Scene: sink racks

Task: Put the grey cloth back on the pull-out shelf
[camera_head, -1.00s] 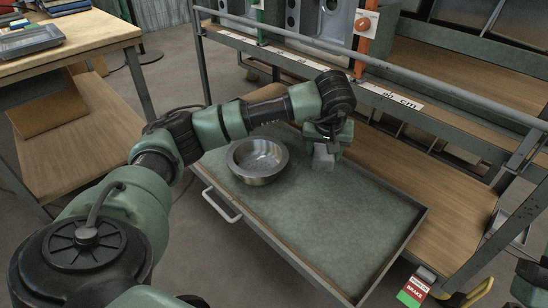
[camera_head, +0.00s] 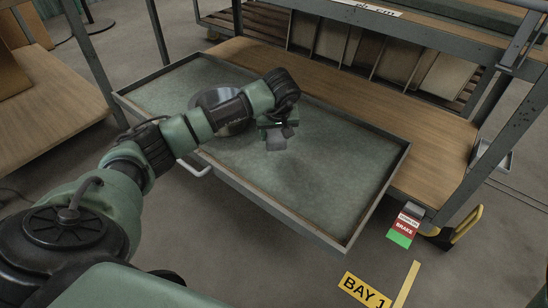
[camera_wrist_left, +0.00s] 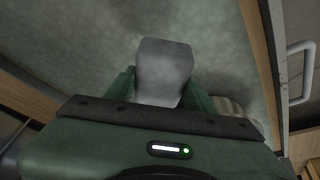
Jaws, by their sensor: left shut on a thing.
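My left gripper (camera_head: 277,130) is shut on the grey cloth (camera_head: 276,142), a small pale grey folded piece. The cloth also shows between the fingers in the left wrist view (camera_wrist_left: 163,68). My left gripper holds it over the green-grey surface of the pull-out shelf (camera_head: 335,180), near its middle. A soft shadow lies on the shelf below, and the cloth seems to be above the surface; the exact gap is hard to tell. My right gripper is not in view.
A steel bowl (camera_head: 212,97) stands on the shelf, partly hidden behind my left arm. The shelf has a raised rim and a front handle (camera_head: 195,168). Its right part is bare.

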